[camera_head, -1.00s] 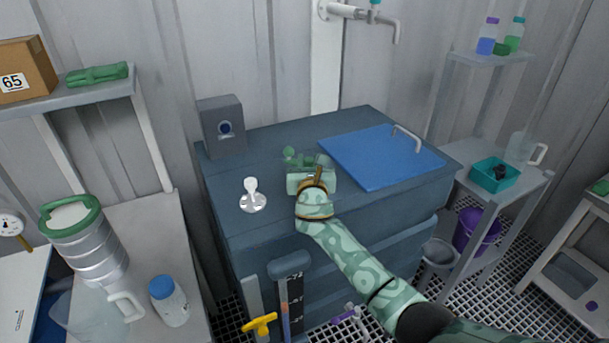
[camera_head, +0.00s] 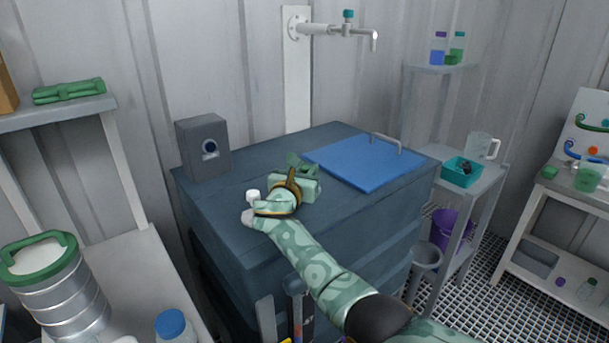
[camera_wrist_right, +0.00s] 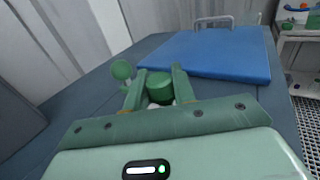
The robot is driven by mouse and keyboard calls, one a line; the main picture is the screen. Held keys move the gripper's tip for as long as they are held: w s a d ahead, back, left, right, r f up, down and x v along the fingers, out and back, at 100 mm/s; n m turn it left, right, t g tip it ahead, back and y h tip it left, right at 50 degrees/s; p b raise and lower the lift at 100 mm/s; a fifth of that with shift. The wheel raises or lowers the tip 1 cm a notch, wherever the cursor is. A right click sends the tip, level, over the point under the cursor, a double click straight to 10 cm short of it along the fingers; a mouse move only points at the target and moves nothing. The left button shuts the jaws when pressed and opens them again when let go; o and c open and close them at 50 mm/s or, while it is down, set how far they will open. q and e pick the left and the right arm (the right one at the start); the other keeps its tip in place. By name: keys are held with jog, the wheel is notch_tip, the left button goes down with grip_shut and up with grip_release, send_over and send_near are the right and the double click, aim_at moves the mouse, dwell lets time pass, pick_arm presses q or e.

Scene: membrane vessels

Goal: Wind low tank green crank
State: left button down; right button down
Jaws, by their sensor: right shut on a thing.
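The low tank (camera_head: 225,215) is a dark blue-grey box with a blue lid panel (camera_head: 365,160) on its top. The green crank (camera_head: 293,160) stands on the tank top, left of the panel, and is mostly hidden by my right gripper (camera_head: 302,176). In the right wrist view, a green cylindrical grip (camera_wrist_right: 158,87) sits between the two fingers of my right gripper (camera_wrist_right: 158,90), which is shut on it. A round green knob (camera_wrist_right: 122,69) shows just left of the fingers. My left gripper is not in view.
A white fitting (camera_head: 253,195) on the tank top is partly covered by my right wrist. A grey box (camera_head: 203,147) stands at the tank's back left. A wall tap (camera_head: 350,30) is above. The blue panel has a metal handle (camera_head: 386,142).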

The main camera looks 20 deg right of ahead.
aim_at(305, 167)
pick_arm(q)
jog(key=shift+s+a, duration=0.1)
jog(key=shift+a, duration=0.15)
pick_arm(e)
jog(key=c, duration=1.5)
grip_release()
